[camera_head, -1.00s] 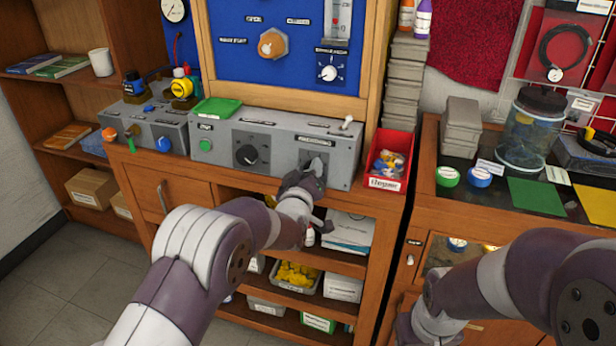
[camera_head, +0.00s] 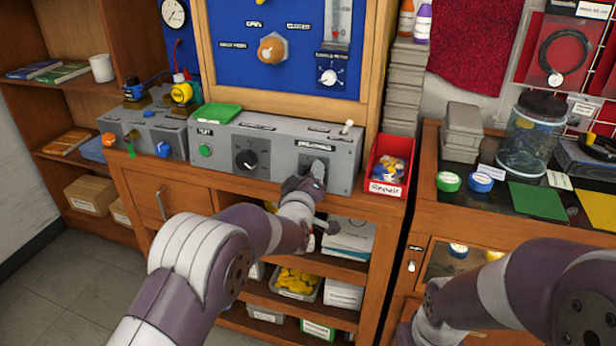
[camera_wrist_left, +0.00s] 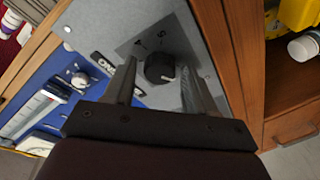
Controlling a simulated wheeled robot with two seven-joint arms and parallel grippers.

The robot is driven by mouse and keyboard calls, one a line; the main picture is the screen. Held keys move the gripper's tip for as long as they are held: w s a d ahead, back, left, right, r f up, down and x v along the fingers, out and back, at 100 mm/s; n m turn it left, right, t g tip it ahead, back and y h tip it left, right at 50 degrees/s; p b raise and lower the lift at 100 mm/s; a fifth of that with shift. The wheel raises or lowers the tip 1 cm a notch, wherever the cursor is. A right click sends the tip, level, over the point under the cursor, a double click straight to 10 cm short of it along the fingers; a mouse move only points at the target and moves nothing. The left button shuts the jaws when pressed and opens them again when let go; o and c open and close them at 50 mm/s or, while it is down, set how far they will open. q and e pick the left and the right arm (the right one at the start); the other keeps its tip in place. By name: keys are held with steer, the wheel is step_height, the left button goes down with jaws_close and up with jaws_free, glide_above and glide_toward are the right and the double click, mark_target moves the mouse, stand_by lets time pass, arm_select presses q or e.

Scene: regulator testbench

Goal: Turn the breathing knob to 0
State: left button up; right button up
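The breathing knob (camera_wrist_left: 160,68) is a black round knob on a grey plate with small markings, and a white mark shows on its edge. In the head view the BREATHING label (camera_head: 314,145) is at the right of the grey control box (camera_head: 222,140), and my gripper mostly hides the knob below it. My left gripper (camera_head: 316,170) is in front of that part of the box. In the left wrist view its fingers (camera_wrist_left: 158,80) stand apart, one on each side of the knob, with gaps visible. My right arm shows at lower right, but its gripper is out of view.
Another black knob (camera_head: 247,159) and a green button (camera_head: 205,150) are to the left on the box. A green tray (camera_head: 216,112) lies on top of it. A red bin (camera_head: 388,186) stands close on the right. Open shelves (camera_head: 262,298) are below.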

arm_select(q)
steer(key=shift+s, duration=0.1)
steer(key=s+a, duration=0.2)
steer(key=s, duration=1)
steer(key=shift+s+r, duration=0.15)
steer(key=shift+r, duration=0.3)
